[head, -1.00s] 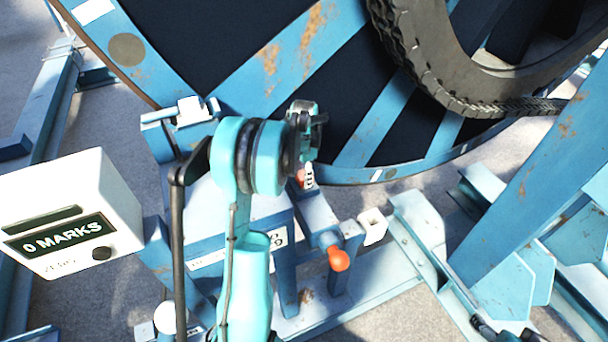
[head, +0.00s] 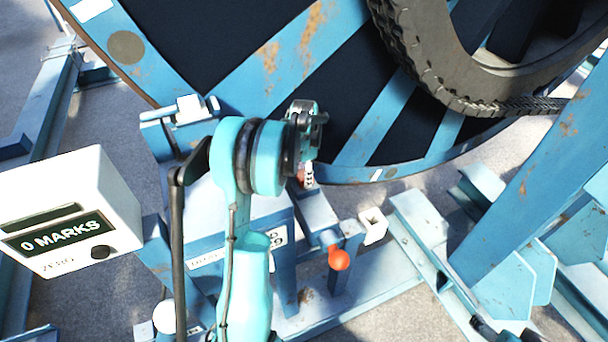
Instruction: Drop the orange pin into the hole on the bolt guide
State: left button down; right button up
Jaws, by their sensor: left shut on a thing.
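My left gripper (head: 308,165) is above the blue frame, in front of the cable reel, and points down. My own wrist hides most of its fingers. It is shut on a small red part (head: 302,180), only partly visible beside a white piece with black marks. An orange, ball-like end (head: 339,260) shows lower right of the gripper, against a blue bracket, apart from the fingers. I cannot tell how much of a pin lies behind it. The bolt guide seems to be part of the blue bracket (head: 318,215); its hole cannot be made out. My right gripper is not in view.
A white counter box (head: 75,210) reading "0 MARKS" stands at left. A white block (head: 373,225) sits right of the bracket. Blue beams (head: 530,170) stand at right.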

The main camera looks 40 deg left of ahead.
pick_arm(q)
jog(key=shift+f+b, duration=0.3)
jog(key=shift+f, duration=0.15)
dwell(0.3)
jog(key=c, duration=0.8)
grip_release()
notch_tip(320, 180, up, 12)
jog(key=shift+r, duration=0.1)
jog(key=shift+d, duration=0.1)
